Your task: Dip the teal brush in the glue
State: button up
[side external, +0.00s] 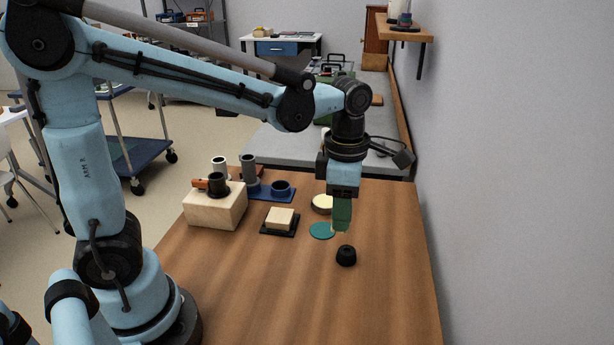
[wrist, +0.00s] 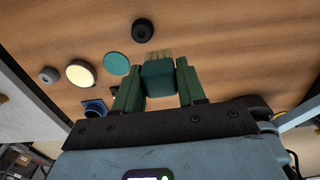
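My gripper (side external: 342,216) points down over the right part of the table. In the wrist view, its green fingers (wrist: 157,61) are shut on the teal brush (wrist: 159,80), one on each side. The pale bristles (wrist: 158,54) stick out past the fingertips; in the side view they hang above the table, near the teal disc. A round dark pot with a cream-coloured top (side external: 321,203), probably the glue, stands behind the gripper; it also shows in the wrist view (wrist: 81,74). The bristles are apart from it.
A flat teal disc (side external: 322,231) lies beside the gripper. A black round piece with a hole (side external: 346,257) stands in front. A pale block on a black base (side external: 280,219), a wooden box (side external: 215,209) and a blue tray (side external: 265,195) are left. The front table is clear.

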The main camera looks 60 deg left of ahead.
jog(key=c, duration=0.4)
jog(key=w+a+f, duration=0.1)
jog(key=w+a, duration=0.4)
jog(key=a, duration=0.4)
jog(key=w+a+f, duration=0.2)
jog(key=w+a, duration=0.4)
jog(key=a, duration=0.3)
jog(key=shift+s+d+f, duration=0.15)
jog(key=shift+f, duration=1.25)
jog(key=shift+s+d+f, duration=0.1)
jog(key=shift+f, duration=1.25)
